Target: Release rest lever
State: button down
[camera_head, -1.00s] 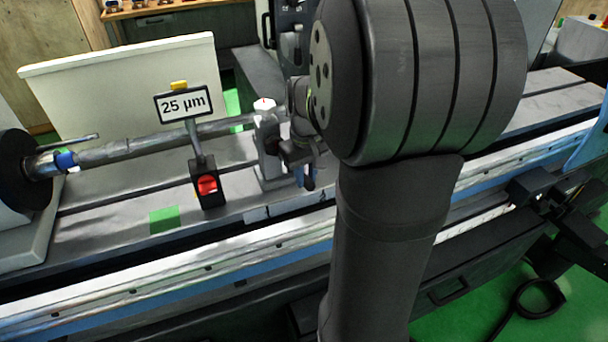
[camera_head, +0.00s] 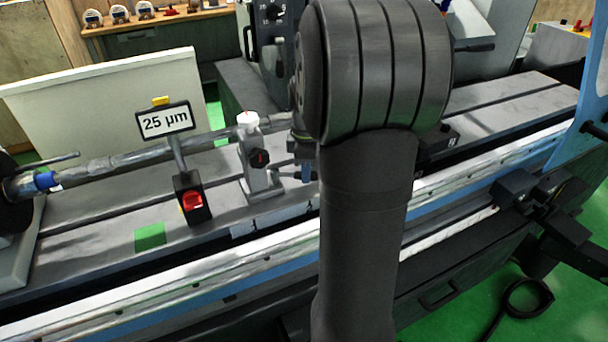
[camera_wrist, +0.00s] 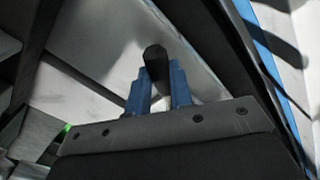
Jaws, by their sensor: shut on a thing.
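In the wrist view, the two blue fingers of my gripper (camera_wrist: 160,74) are closed around a dark, rounded lever handle (camera_wrist: 155,57). It looks like the rest lever, and its tip sticks out past the fingers. In the head view, the grey rest (camera_head: 260,178) stands on the machine table under the long shaft, with a white cap (camera_head: 248,119) and a black knob with a red mark (camera_head: 259,158). A blue finger of my gripper (camera_head: 307,173) shows just right of the rest. My arm hides the rest of the gripper and the lever there.
A gauge stand with a "25 µm" sign (camera_head: 166,121) and a red button (camera_head: 193,201) stands left of the rest. The shaft (camera_head: 120,162) runs behind it. A green pad (camera_head: 150,237) lies on the table. A white panel (camera_head: 100,100) rises behind.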

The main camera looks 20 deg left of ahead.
jog(key=w+n, duration=0.1)
jog(key=w+a+n, duration=0.1)
jog(key=n, duration=0.1)
jog(key=shift+w+n, duration=0.15)
jog(key=shift+n, duration=0.15)
jog(key=shift+w+a+n, duration=0.6)
jog(key=shift+w+n, duration=0.05)
jog(key=shift+n, duration=0.65)
jog(key=c, duration=1.3)
grip_release()
jog(key=shift+o, duration=0.2)
jog(key=shift+r, duration=0.1)
notch_tip(320, 180, up, 17)
jog(key=shift+r, duration=0.15)
